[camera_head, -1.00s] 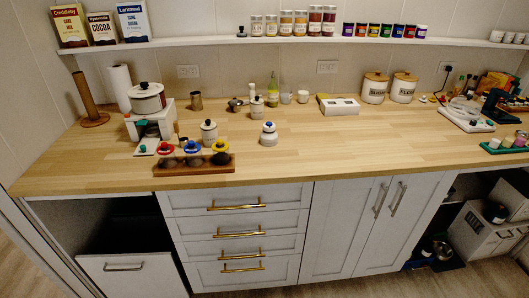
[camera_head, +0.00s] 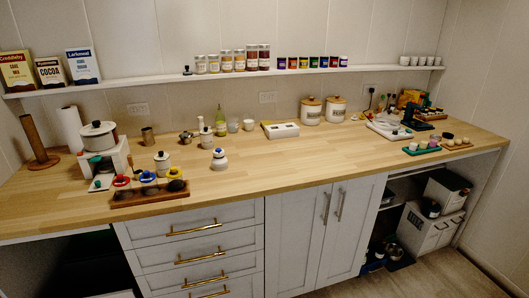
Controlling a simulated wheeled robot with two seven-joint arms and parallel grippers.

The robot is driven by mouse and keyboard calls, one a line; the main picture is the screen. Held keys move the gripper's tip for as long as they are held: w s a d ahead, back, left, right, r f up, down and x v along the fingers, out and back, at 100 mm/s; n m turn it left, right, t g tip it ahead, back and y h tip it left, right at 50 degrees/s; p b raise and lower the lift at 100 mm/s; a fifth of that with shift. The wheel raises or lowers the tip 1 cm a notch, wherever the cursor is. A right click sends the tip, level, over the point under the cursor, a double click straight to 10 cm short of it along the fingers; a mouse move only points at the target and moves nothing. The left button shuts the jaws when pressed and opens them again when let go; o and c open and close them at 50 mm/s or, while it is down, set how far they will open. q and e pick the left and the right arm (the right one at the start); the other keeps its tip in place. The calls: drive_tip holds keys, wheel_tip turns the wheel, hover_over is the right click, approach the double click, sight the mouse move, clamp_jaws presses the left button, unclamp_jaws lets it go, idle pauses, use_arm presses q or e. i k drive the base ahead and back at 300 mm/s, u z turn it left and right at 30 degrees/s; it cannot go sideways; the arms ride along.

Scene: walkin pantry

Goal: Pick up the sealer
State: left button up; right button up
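I cannot tell for certain which thing is the sealer. A low white box-like device (camera_head: 281,130) with a dark mark on its front lies at the back middle of the wooden counter. A flat white appliance (camera_head: 388,130) lies further right, beside a black device (camera_head: 420,116). Both are small in the head view and their details are unclear. Neither of my grippers is in view.
The wooden counter (camera_head: 300,158) is clear along its front middle. Two lidded canisters (camera_head: 311,112) stand behind. A shelf (camera_head: 220,76) runs above.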

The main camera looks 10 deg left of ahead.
sight(219, 162)
drive_tip(key=z, duration=0.45)
drive_tip(key=i, duration=0.85)
